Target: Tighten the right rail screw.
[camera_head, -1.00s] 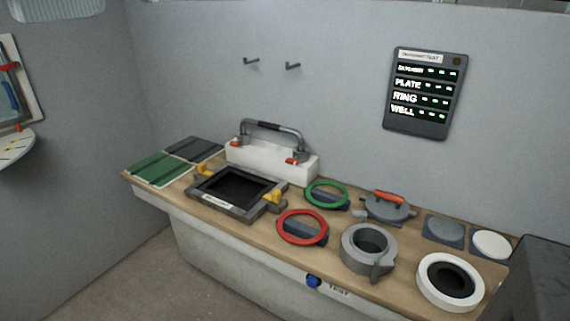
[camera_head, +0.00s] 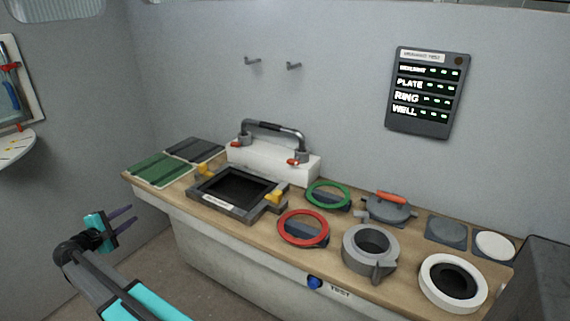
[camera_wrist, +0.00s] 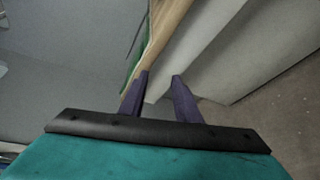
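A grey handrail (camera_head: 272,128) stands on a white block at the back of the bench. A small red part shows at its right foot (camera_head: 293,161) and another at its left foot (camera_head: 236,144). I cannot tell whether these are the screws; they are too small to read. My gripper (camera_head: 130,219) is at the lower left of the head view, in front of the bench's left end and well apart from the rail. In the wrist view my gripper (camera_wrist: 160,80) has its two dark fingers apart with nothing between them.
The bench (camera_head: 262,222) holds a dark square frame (camera_head: 207,202) with yellow clips, a red ring (camera_head: 282,238), a green ring (camera_head: 345,201), a grey collar (camera_head: 390,243) and a white ring (camera_head: 427,282). Green panels (camera_head: 160,168) lie at the left end. Floor is clear in front.

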